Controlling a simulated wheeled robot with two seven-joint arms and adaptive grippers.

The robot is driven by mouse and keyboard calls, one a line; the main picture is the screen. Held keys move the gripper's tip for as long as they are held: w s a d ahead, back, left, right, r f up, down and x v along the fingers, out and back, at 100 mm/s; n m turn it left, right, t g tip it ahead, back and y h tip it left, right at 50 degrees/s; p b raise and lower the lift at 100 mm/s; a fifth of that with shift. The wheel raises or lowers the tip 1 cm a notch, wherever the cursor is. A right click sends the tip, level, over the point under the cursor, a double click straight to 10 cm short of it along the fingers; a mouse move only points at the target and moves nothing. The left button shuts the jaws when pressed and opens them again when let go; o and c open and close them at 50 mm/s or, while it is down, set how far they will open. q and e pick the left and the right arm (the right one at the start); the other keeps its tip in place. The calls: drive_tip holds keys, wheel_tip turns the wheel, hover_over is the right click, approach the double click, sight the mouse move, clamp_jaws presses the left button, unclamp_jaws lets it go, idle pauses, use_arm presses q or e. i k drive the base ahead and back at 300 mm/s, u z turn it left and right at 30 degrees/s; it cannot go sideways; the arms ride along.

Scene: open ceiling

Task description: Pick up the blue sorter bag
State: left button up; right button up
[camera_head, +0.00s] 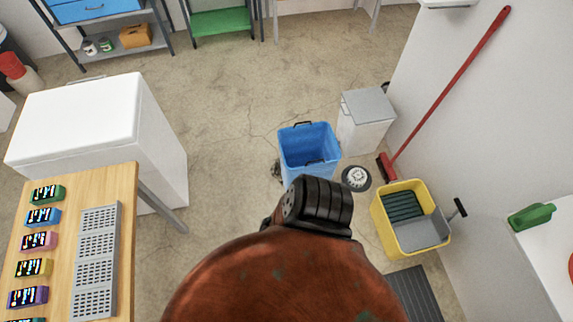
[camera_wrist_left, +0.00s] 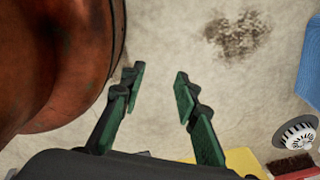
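The blue sorter bag (camera_head: 308,160) stands upright and open-topped on the floor near the middle of the head view, with dark handles at its rim. Its near lower part is partly hidden. A blue piece, apparently the same bag, shows at the right edge of the left wrist view (camera_wrist_left: 311,70). My left gripper (camera_wrist_left: 158,76) is open and empty, with bare floor between its green-padded fingers. It is apart from the bag, which lies to its right in that view. Neither gripper shows in the head view. My right gripper is not in view.
A white bin (camera_head: 365,135) with a grey lid stands right of the bag. A wheel-like disc (camera_head: 356,178), a yellow mop bucket (camera_head: 388,225) and a red broom (camera_head: 450,83) are farther right. A wooden table (camera_head: 127,210) and white chest (camera_head: 75,115) stand left. Floor between is clear.

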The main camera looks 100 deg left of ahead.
sight(310, 149)
drive_tip(key=u, duration=3.05)
